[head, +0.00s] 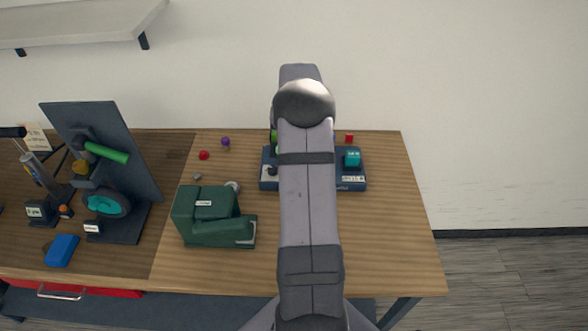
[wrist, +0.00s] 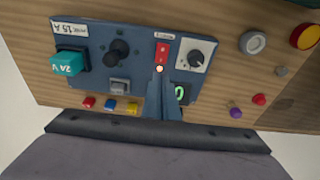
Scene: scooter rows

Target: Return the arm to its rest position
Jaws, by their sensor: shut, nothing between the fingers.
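My arm (head: 309,190) reaches straight up the middle of the head view, over the workbench and across a blue control box. My gripper (wrist: 160,82) shows in the wrist view as a narrow grey pair of fingers, shut and empty. Its tips appear over the blue box (wrist: 97,38), just below a red switch (wrist: 163,50) in the picture. I cannot tell whether they touch it. In the head view the arm hides the gripper and the middle of the box (head: 268,178).
A green machine (head: 206,217) stands left of the arm. A dark upright stand (head: 140,150) with a teal wheel is farther left, near a blue block (head: 62,250). Small coloured pieces lie around the box. A wall shelf (head: 75,20) is at upper left. The bench's right end (head: 400,240) is clear.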

